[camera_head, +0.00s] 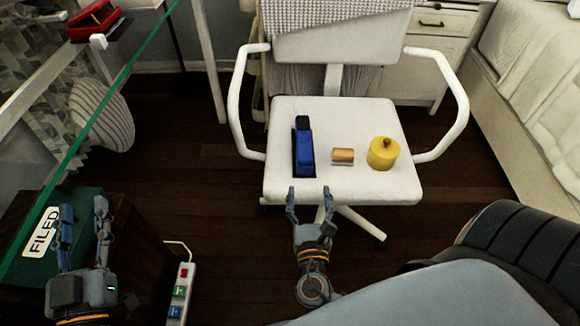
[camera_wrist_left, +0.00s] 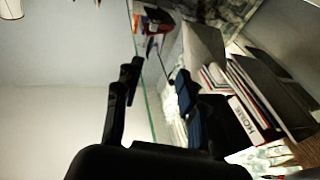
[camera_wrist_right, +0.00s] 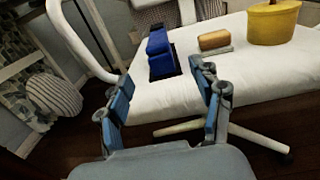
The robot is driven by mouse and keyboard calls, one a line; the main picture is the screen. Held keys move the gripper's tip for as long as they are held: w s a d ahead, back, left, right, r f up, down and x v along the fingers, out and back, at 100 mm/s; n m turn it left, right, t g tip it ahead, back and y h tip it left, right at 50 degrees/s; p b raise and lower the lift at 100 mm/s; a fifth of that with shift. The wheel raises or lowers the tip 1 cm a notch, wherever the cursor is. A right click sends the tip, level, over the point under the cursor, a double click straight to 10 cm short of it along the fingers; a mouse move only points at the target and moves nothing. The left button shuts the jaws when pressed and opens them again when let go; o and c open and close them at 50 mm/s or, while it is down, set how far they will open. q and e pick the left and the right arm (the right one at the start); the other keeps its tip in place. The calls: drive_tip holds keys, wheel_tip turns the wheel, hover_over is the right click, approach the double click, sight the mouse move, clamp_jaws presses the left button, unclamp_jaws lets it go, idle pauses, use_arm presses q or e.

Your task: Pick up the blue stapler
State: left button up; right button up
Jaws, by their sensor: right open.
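The blue stapler (camera_head: 304,150) lies on the left part of the white chair seat (camera_head: 285,112), its long side pointing from front to back, with a dark base and a dark far end. It also shows in the right wrist view (camera_wrist_right: 160,52), ahead of the fingers. My right gripper (camera_head: 311,198) is open and empty, just in front of the seat's front edge and short of the stapler. My left gripper (camera_head: 85,220) is far to the left, its fingers apart and empty, over the green box marked FILED. It also shows open in the left wrist view (camera_wrist_left: 158,85).
On the seat, right of the stapler, are a small tan-topped block (camera_head: 343,156) and a yellow round container (camera_head: 383,153). White armrests (camera_head: 240,105) flank the seat. A glass edge (camera_head: 95,130) runs along the left. A power strip (camera_head: 180,292) lies low left.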

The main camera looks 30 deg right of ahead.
approach(305, 151)
drive_tip(key=x, duration=0.5)
drive_tip(key=shift+s+d+f, duration=0.2)
drive_tip(key=shift+f, duration=0.15)
drive_tip(key=x, duration=0.4)
drive_tip(key=shift+w+a+r+b, duration=0.15)
drive_tip(key=shift+w+r+b, duration=0.1)
drive_tip(key=shift+w+b, duration=0.1)
drive_tip(key=shift+w, duration=0.25)
clamp_jaws()
use_arm(q)
drive_tip(key=r, duration=0.1)
drive_tip(key=r+t, duration=0.1)
drive_tip(key=r+t+h, duration=0.1)
drive_tip(key=shift+s+d+r, duration=0.15)
drive_tip(key=shift+s+d, duration=0.15)
drive_tip(key=shift+s, duration=0.1)
use_arm(e)
drive_tip(key=shift+w+r, duration=0.1)
drive_tip(key=shift+r, duration=0.1)
